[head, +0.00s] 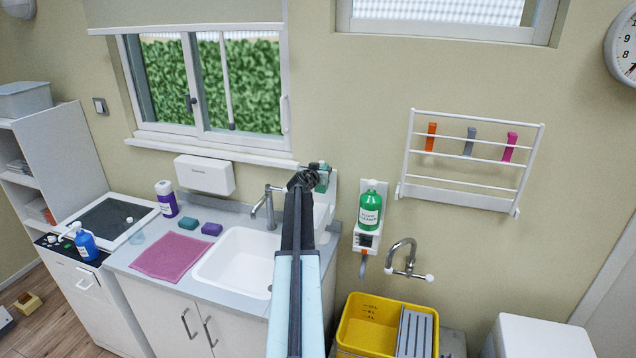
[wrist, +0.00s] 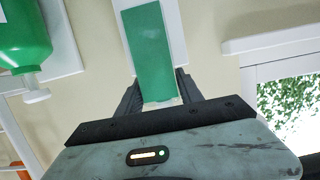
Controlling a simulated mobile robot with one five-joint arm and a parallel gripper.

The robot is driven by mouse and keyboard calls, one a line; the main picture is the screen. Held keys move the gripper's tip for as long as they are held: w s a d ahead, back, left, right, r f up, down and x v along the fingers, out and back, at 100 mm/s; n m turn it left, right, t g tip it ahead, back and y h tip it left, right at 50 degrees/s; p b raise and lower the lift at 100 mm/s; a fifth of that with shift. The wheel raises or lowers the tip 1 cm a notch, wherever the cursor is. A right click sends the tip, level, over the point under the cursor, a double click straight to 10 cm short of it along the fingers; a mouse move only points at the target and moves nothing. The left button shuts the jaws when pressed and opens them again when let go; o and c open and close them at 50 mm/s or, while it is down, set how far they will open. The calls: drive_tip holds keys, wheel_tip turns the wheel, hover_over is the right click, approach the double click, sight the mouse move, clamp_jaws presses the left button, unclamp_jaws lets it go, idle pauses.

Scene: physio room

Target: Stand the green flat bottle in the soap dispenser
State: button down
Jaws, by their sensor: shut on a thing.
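The green flat bottle (wrist: 148,52) is between the jaws of my gripper (wrist: 158,88), which is shut on it near one end. In the head view the bottle (head: 324,178) shows as a small green patch beside my gripper (head: 314,174), partly hidden by it. The white soap dispenser (head: 322,214) is on the wall above the sink's right side, mostly behind my arm. Its white plate (wrist: 177,30) shows behind the bottle in the wrist view.
A green floor cleaner bottle (head: 370,211) sits in a separate white wall holder to the right. The sink (head: 235,262), with a tap (head: 266,206), is below left. A yellow bucket (head: 358,336) stands below right. A white rack (head: 464,194) hangs on the wall.

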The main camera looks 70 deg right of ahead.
sight(319, 190)
drive_tip(key=shift+f, duration=0.5)
wheel_tip(319, 190, down, 6)
drive_tip(key=b, duration=0.6)
drive_tip(key=shift+f+b, duration=0.25)
drive_tip(key=shift+b, duration=0.15)
drive_tip(key=shift+f+b, duration=0.55)
drive_tip(key=c, duration=1.2)
unclamp_jaws()
drive_tip(key=o, duration=0.5)
